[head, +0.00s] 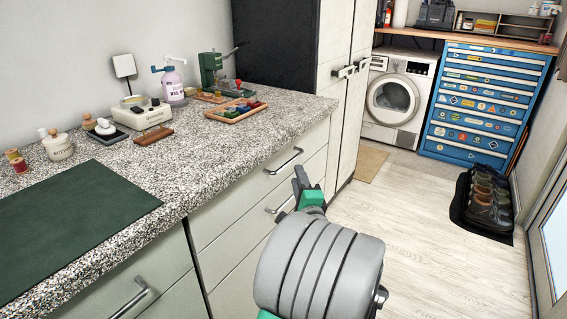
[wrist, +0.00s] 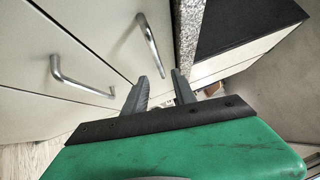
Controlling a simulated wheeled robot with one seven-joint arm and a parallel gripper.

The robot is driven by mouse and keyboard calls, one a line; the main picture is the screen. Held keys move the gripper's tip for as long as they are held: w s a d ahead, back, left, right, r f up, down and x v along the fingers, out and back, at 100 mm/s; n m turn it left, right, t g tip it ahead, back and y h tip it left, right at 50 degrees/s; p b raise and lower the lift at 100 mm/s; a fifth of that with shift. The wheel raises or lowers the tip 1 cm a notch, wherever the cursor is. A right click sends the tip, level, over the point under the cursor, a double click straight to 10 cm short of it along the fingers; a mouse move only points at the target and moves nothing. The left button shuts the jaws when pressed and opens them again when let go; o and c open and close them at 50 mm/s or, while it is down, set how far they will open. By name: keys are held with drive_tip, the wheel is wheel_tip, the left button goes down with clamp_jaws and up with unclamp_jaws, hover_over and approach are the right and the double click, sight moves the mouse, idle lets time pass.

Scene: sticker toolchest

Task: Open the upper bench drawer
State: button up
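The upper bench drawer (head: 245,188) is closed under the speckled countertop, with a metal bar handle (head: 284,162). That handle also shows in the wrist view (wrist: 149,46), nearest the counter edge. A lower drawer handle (head: 275,209) sits below it, partly hidden behind my gripper in the head view; it also shows at the left of the wrist view (wrist: 80,82). My gripper (head: 301,184) is in front of the drawers, to the right of the handles in the head view. In the wrist view its two fingers (wrist: 163,80) are apart with nothing between them, and both handles are clear of them.
The countertop (head: 215,150) edge runs above the drawers. Another drawer handle (head: 130,303) is nearer at left. Tall cabinets (head: 345,90) stand beyond. A washing machine (head: 395,95), blue tool chest (head: 480,105) and shoe tray (head: 484,205) are farther off.

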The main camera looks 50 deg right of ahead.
drive_tip(key=f+x, duration=0.1)
drive_tip(key=x, duration=0.5)
drive_tip(key=shift+w+r, duration=0.55)
clamp_jaws()
idle(0.8)
